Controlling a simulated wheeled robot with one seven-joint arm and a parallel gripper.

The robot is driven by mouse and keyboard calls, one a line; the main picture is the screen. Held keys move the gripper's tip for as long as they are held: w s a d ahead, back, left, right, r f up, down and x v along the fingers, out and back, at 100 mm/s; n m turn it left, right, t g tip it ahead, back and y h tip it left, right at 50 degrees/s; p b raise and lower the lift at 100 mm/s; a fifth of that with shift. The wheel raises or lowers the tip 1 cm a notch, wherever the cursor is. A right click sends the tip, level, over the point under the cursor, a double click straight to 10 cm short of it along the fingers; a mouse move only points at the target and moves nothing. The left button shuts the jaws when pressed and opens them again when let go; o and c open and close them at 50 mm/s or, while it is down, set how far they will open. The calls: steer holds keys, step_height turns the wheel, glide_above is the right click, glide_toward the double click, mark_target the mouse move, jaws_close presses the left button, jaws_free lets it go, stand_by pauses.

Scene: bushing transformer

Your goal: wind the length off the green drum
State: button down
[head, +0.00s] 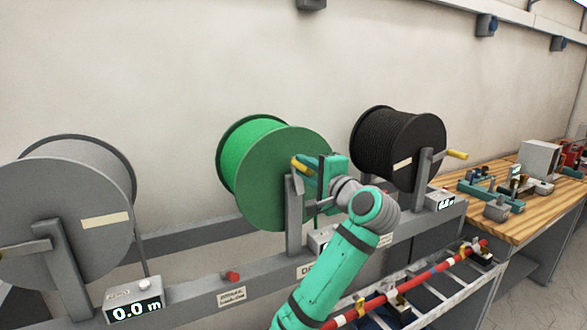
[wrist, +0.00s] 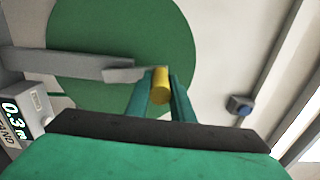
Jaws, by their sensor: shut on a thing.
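The green drum (head: 268,205) is on a grey rack, between a grey drum and a black drum. Its green flange (wrist: 110,30) fills much of the wrist view. The drum's crank has a yellow handle (wrist: 160,85), which sits between the fingers of my gripper (wrist: 161,92). My gripper (head: 308,168) is shut on this handle, in front of the drum's flange. A counter (wrist: 14,125) at the left of the wrist view reads 0.3 m. In the head view, my arm mostly hides the counter below the green drum.
The grey drum (head: 70,210) at left has a counter (head: 134,299) reading 0.0 m. The black drum (head: 398,145) stands close at right, its yellow handle (head: 457,154) sticking out. A wooden bench (head: 520,228) with tools is further right. A red cable (head: 400,288) runs along a ladder tray.

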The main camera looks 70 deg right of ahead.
steer(key=shift+s, duration=0.3)
steer(key=c, duration=1.6)
jaws_free()
steer(key=shift+o, duration=0.2)
steer(key=shift+w, duration=0.15)
steer(key=v, duration=1.1)
